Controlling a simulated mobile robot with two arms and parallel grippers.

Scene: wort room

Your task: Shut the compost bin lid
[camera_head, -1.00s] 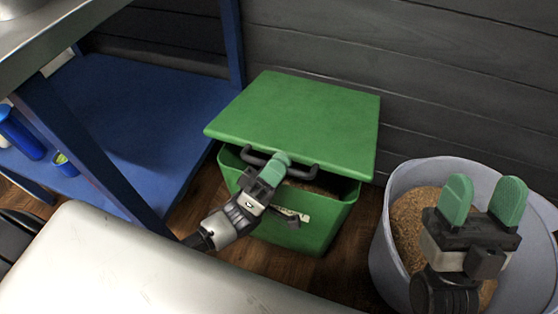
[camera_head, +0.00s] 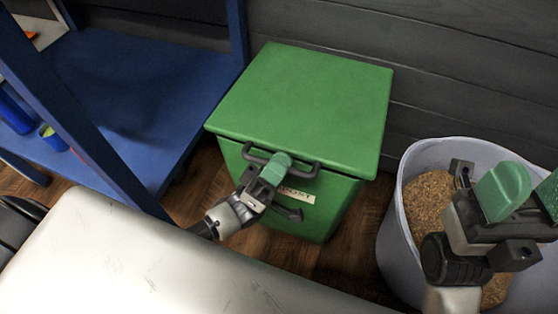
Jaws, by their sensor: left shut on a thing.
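The green compost bin (camera_head: 330,212) stands on the wooden floor against the dark plank wall. Its flat green lid (camera_head: 305,100) lies down over the top, and no gap shows along the front edge. A dark handle (camera_head: 306,172) runs along the lid's front. My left gripper (camera_head: 277,165) is shut on this handle, at its middle. A pale label (camera_head: 297,195) on the bin's front is partly hidden by the gripper. My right gripper (camera_head: 525,192) is over the grey bucket at the right; its green fingers stand apart with nothing between them.
The grey bucket (camera_head: 391,235) holds brown grain (camera_head: 428,200) and stands to the right of the bin. A blue shelf unit (camera_head: 135,90) is to the left, with a blue bottle (camera_head: 14,112) on it. Bare floor shows between bin and bucket.

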